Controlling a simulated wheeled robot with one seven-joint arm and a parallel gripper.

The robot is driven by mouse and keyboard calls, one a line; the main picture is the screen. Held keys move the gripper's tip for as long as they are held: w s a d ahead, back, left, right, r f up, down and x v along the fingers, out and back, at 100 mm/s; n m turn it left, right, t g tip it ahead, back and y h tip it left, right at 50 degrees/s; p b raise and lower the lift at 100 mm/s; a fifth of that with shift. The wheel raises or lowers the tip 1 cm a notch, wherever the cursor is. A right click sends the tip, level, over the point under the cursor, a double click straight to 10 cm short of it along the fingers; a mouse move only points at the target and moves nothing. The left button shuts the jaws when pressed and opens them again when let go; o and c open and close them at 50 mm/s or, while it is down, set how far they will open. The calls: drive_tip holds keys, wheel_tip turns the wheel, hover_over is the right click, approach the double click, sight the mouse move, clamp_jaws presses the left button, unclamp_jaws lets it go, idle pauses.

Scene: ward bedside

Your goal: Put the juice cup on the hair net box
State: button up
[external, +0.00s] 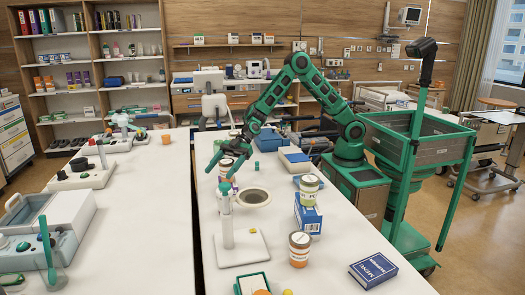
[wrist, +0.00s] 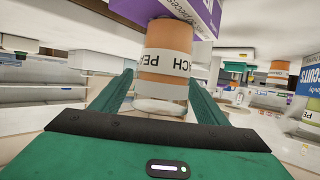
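A juice cup with orange contents and a white, upside-down PEACH label (wrist: 165,62) stands between my gripper's fingers in the wrist view, which looks inverted. My gripper (wrist: 160,88) is open around it; a small gap shows at the left finger. The cup meets a purple-and-white box (wrist: 203,14), whose lettering is cut off. In the external view my gripper (external: 224,168) is low over the white counter, partly covering the cup. No box can be read as the hair net box. A similar orange cup (external: 299,250) stands nearer the front.
A blue box (external: 308,222) carries a green-labelled cup (external: 309,188). A pipette stand (external: 240,247) is in front of my gripper, beside a round opening (external: 254,197). A dark blue book (external: 373,270) lies at right. The counter (external: 335,240) between is bare.

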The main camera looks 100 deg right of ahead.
drive_tip(key=shift+r, duration=0.15)
drive_tip(key=v, duration=1.2)
